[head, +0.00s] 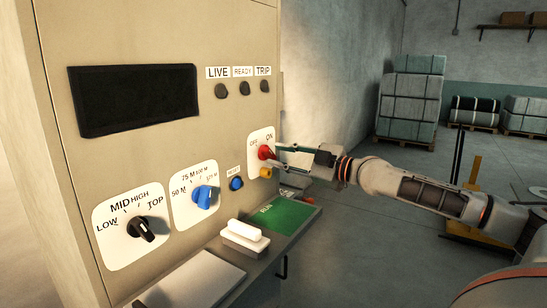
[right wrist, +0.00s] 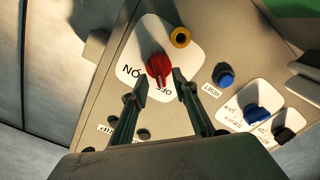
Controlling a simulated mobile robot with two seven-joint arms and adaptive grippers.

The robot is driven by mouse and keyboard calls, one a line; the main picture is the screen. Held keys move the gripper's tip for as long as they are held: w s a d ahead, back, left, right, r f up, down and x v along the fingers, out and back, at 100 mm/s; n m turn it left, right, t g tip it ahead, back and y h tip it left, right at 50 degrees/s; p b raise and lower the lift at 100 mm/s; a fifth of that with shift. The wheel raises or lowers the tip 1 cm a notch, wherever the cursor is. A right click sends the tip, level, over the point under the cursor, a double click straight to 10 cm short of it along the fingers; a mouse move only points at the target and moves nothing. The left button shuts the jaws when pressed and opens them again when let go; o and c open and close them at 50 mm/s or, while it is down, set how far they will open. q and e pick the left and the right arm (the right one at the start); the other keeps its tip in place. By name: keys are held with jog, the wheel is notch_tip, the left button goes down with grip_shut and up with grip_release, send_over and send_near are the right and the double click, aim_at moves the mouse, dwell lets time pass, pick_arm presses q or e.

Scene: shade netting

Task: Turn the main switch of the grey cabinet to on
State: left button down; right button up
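The main switch is a red knob (head: 265,152) on a white plate marked OFF and ON, at the right edge of the cabinet (head: 140,48) front in the head view. In the right wrist view the red knob (right wrist: 158,66) appears upside down, and its pointer end lies toward the OFF marking. My right gripper (head: 279,157) reaches in from the right, in front of the knob. In the wrist view its two fingertips (right wrist: 162,90) are apart, one on either side of the pointer end, with nothing gripped; contact cannot be told. My left gripper is not in view.
A yellow ring (head: 266,173) sits below the switch and a blue reset button (head: 236,184) to its left. Blue (head: 205,197) and black (head: 141,229) selector knobs are farther left. A shelf with a white-handled block (head: 243,236) and a green mat (head: 284,215) juts out below.

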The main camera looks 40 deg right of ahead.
aim_at(268, 153)
jog(key=shift+p+x, duration=0.95)
jog(key=shift+x, duration=0.05)
jog(key=shift+w+r, duration=0.1)
jog(key=shift+w, duration=0.2)
jog(key=shift+a, duration=0.1)
jog(key=shift+c, duration=0.7)
grip_shut()
